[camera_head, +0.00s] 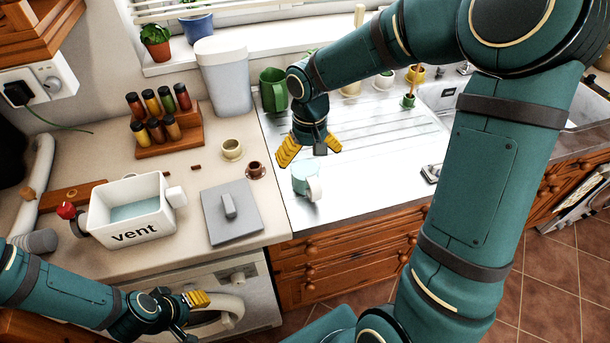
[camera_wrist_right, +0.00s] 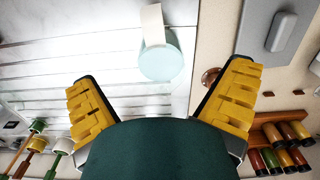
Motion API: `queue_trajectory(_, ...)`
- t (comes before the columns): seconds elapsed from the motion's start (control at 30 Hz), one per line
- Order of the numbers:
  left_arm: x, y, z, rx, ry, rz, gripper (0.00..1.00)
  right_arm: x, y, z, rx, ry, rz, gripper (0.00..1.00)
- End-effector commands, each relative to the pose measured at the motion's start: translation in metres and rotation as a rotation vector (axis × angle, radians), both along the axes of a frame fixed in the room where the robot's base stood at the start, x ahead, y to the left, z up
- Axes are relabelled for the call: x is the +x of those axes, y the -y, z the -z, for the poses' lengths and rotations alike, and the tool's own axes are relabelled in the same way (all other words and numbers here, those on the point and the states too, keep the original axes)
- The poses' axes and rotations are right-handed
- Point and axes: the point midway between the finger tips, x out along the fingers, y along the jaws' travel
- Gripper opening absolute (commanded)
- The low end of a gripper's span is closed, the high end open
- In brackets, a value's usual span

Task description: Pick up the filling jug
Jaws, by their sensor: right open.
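The right gripper (camera_wrist_right: 162,85) also shows both yellow fingers wide apart. My left gripper (camera_head: 190,315) is low at the front left, before the washing machine, its fingers apart and empty.
A green jug (camera_head: 273,90) and a grey bin (camera_head: 222,77) stand behind. A spice rack (camera_head: 168,134), a white "vent" box (camera_head: 133,209), a grey lid (camera_head: 231,212) and two small cups stand left. The drainer (camera_head: 390,140) right of the jug is largely clear.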

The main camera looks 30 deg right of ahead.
Motion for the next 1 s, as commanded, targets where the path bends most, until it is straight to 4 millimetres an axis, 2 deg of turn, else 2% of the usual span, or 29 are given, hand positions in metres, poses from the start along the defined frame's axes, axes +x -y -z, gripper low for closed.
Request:
queue_trajectory(0.03, 0.000, 0.000, 0.003, 0.000, -0.001, 0.001, 0.47, -0.001, 0.000, 0.011, 0.001, -0.004, 0.000, 1.00)
queue_trajectory(0.1, -0.001, 0.000, 0.004, 0.000, -0.002, 0.002, 0.47, -0.001, 0.000, 0.021, 0.001, -0.004, 0.000, 1.00)
queue_trajectory(0.37, -0.002, 0.001, 0.006, -0.001, -0.004, 0.004, 0.47, -0.002, 0.001, 0.038, 0.001, -0.002, 0.001, 1.00)
queue_trajectory(0.7, -0.004, 0.001, 0.012, -0.002, -0.009, 0.008, 0.47, -0.007, 0.004, 0.081, 0.001, -0.002, -0.001, 1.00)
queue_trajectory(1.0, -0.004, 0.001, 0.012, -0.002, -0.009, 0.008, 0.47, -0.007, 0.004, 0.085, 0.001, 0.000, 0.000, 1.00)
